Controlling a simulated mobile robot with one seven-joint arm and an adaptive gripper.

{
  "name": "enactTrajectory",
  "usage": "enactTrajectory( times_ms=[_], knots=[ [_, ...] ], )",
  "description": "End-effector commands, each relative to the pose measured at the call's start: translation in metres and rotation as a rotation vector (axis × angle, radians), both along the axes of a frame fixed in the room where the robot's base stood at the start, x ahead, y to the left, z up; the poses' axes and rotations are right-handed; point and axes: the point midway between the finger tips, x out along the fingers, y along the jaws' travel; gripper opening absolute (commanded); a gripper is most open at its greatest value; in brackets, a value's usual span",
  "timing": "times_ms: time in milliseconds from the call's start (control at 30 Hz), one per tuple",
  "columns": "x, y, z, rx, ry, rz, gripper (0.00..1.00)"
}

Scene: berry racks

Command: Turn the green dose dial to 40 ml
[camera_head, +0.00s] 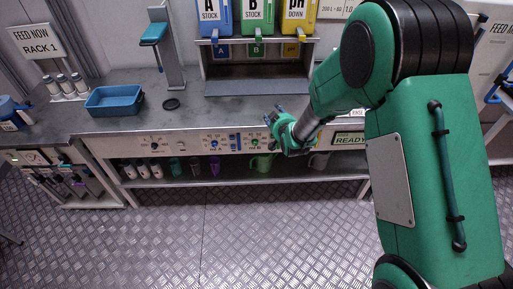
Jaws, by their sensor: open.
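The green dose dial (255,142) is a small knob on the front panel of the bench, under the worktop edge. It is to the right of a matching blue dial (214,144). The scale marks and the dial's setting are too small to read. My gripper (274,114) is open, just above and to the right of the green dial in the picture. It looks apart from the dial, though the depth between them is hard to tell. My arm reaches in from the right.
Stock tanks A (212,15), B (255,15) and a yellow one (298,15) stand above the bench. A blue tray (114,100) is on the worktop at left. A shelf (228,177) with bottles and a green jug (262,164) is below. The floor (190,235) is clear.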

Motion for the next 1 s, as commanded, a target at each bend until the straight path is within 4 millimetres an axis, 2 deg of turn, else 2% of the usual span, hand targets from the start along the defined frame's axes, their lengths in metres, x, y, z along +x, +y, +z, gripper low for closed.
enactTrajectory(
  times_ms=[33,167,333,567,700,867,1000],
  knots=[
    [0.003,0.004,-0.021,-0.002,-0.013,0.007,0.44],
    [0.009,0.012,-0.059,-0.004,-0.069,0.023,0.44],
    [0.008,0.023,-0.109,-0.005,-0.141,0.042,0.44],
    [-0.01,0.034,-0.176,-0.006,-0.237,0.066,0.44],
    [-0.029,0.039,-0.214,-0.004,-0.295,0.079,0.44],
    [-0.052,0.043,-0.246,-0.003,-0.351,0.09,0.44],
    [-0.066,0.044,-0.26,-0.001,-0.383,0.095,0.44]
  ],
)
